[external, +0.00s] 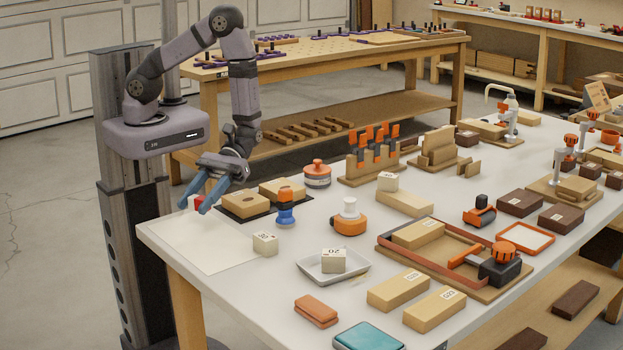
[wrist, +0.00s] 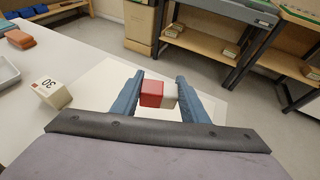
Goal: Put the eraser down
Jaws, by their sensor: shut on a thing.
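The eraser (wrist: 152,93) is a small block, red on one side and white on the other. My gripper (wrist: 159,86) is shut on it, with a blue finger on each side. In the external view the eraser's red part (external: 199,201) shows between the fingers of my gripper (external: 196,207), at the table's left end. The eraser is over the far part of a pale sheet (external: 198,243). The fingers hide some of it, and I cannot tell how high it is above the sheet.
A white numbered cube (external: 265,243) stands just right of the sheet. A dark tray (external: 231,214) with wooden blocks and a blue-and-orange tool (external: 286,206) stand behind it. A white dish (external: 309,272) holding another cube is farther right. Most of the sheet is bare.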

